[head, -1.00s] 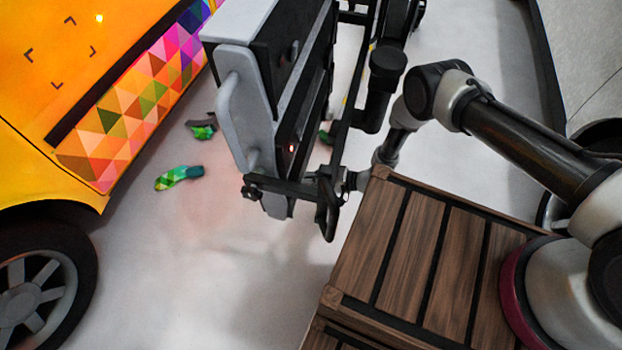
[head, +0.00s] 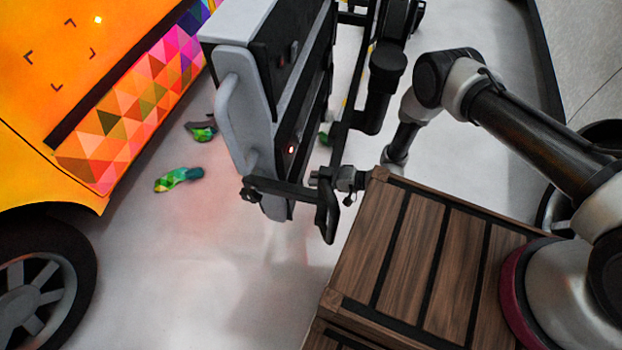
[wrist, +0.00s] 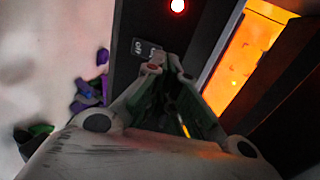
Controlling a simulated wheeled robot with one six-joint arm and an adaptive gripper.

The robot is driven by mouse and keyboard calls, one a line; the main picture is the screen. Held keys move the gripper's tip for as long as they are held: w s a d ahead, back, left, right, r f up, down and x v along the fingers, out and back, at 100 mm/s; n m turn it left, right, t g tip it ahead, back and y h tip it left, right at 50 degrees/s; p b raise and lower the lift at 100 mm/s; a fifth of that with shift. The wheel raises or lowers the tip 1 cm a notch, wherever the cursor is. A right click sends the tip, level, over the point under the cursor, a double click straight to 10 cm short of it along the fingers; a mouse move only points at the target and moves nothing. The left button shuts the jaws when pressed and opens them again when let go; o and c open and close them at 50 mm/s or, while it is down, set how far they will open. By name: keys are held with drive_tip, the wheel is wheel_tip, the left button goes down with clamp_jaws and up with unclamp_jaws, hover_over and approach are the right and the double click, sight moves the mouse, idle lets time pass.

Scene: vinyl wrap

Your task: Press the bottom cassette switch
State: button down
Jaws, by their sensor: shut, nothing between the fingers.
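The bottom cassette (head: 284,165) is a dark box with a pale grey handle plate, below the upper cassette (head: 281,50) in the head view. A small red light (head: 291,149) glows on its side. In the wrist view the red light (wrist: 178,6) glows on the dark panel (wrist: 165,25) above a small label (wrist: 146,48) reading OFF. My gripper (wrist: 164,64) is shut and empty, its fingertips beside the label. A small red spot (wrist: 153,66) shows at the left fingertip; the switch itself is mostly hidden, and contact cannot be told. In the head view my fingertips cannot be made out clearly.
A slatted wooden crate (head: 425,250) stands at the lower right. An orange car (head: 75,90) with a patterned strip is at the left. Wrap scraps (head: 178,179) lie on the pale floor. A black frame (head: 340,120) runs beside the cassettes.

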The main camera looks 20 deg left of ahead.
drive_tip(key=v, duration=0.5)
drive_tip(key=shift+d, duration=0.35)
